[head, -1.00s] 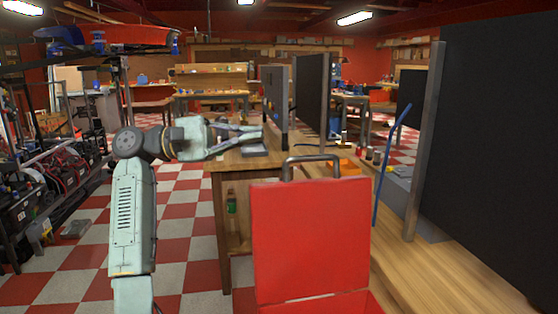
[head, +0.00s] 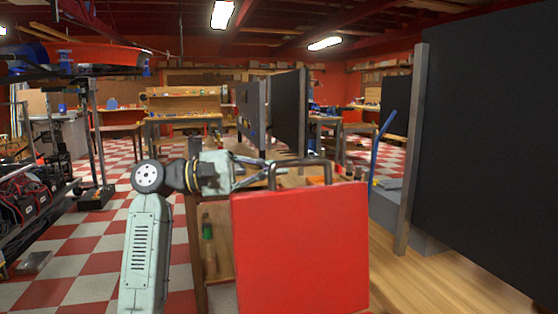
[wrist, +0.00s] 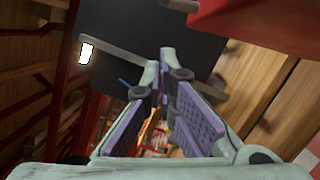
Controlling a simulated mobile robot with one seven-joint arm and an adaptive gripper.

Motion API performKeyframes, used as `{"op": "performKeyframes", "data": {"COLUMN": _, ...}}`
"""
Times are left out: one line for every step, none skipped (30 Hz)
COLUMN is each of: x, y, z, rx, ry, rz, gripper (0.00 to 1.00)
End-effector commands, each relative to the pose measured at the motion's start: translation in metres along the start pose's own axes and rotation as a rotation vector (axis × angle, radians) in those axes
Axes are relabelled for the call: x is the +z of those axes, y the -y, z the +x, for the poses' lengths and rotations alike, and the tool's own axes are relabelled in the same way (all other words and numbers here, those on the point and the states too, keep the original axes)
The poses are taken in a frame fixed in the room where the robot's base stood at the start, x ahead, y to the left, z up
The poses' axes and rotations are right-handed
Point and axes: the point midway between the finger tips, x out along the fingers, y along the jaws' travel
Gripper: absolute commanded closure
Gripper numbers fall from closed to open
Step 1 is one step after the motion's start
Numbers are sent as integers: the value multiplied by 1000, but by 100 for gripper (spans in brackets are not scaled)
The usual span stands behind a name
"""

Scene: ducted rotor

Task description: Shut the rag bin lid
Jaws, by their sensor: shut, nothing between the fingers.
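The rag bin's red lid (head: 300,250) stands raised, its broad flat face toward the head camera. A dark bar handle (head: 300,162) rises from its top edge. The bin body is not visible in the head view. My gripper (head: 272,167) is shut and empty, at the height of the lid's top edge beside the left end of the handle; the handle partly covers its tips. I cannot tell whether they touch. In the wrist view my gripper (wrist: 166,75) points past the red lid (wrist: 265,25), which fills the upper right, with part of the handle (wrist: 180,5) at the top edge.
A wooden workbench (head: 445,285) runs along the right, with a large black panel (head: 490,150) on a metal post (head: 411,150). Another wooden bench (head: 190,200) stands behind the lid. Shelving with equipment (head: 25,205) is at the left. Checkered floor (head: 95,265) is open between.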

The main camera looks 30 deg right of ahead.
Motion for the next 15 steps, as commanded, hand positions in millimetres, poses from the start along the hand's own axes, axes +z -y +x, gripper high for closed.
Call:
{"op": "performKeyframes", "data": {"x": 10, "y": -2, "z": 1, "rx": 1, "ry": 1, "rz": 4, "gripper": 100}}
{"op": "performKeyframes", "data": {"x": 14, "y": -2, "z": 2, "rx": 1, "ry": 1, "rz": 3, "gripper": 100}}
{"op": "performKeyframes", "data": {"x": 20, "y": -1, "z": 4, "rx": 1, "ry": 0, "rz": 4, "gripper": 100}}
{"op": "performKeyframes", "data": {"x": 24, "y": -1, "z": 4, "rx": 1, "ry": 0, "rz": 3, "gripper": 100}}
{"op": "performKeyframes", "data": {"x": 27, "y": -1, "z": 5, "rx": 1, "ry": 0, "rz": 2, "gripper": 100}}
{"op": "performKeyframes", "data": {"x": 30, "y": -1, "z": 6, "rx": 2, "ry": 0, "rz": 2, "gripper": 100}}
{"op": "performKeyframes", "data": {"x": 32, "y": -1, "z": 7, "rx": 1, "ry": -1, "rz": 2, "gripper": 100}}
{"op": "performKeyframes", "data": {"x": 34, "y": -1, "z": 7, "rx": 1, "ry": -1, "rz": 1, "gripper": 100}}
{"op": "performKeyframes", "data": {"x": 36, "y": 0, "z": 7, "rx": 1, "ry": -1, "rz": 0, "gripper": 100}}
{"op": "performKeyframes", "data": {"x": 37, "y": 0, "z": 8, "rx": 1, "ry": -1, "rz": 0, "gripper": 100}}
{"op": "performKeyframes", "data": {"x": 38, "y": 0, "z": 8, "rx": 1, "ry": -1, "rz": 1, "gripper": 100}}
{"op": "performKeyframes", "data": {"x": 38, "y": 0, "z": 8, "rx": 1, "ry": -1, "rz": 1, "gripper": 100}}
{"op": "performKeyframes", "data": {"x": 39, "y": 0, "z": 8, "rx": 1, "ry": -1, "rz": 1, "gripper": 100}}
{"op": "performKeyframes", "data": {"x": 39, "y": 0, "z": 8, "rx": 1, "ry": -1, "rz": 1, "gripper": 100}}
{"op": "performKeyframes", "data": {"x": 39, "y": 0, "z": 8, "rx": 1, "ry": -1, "rz": 0, "gripper": 100}}
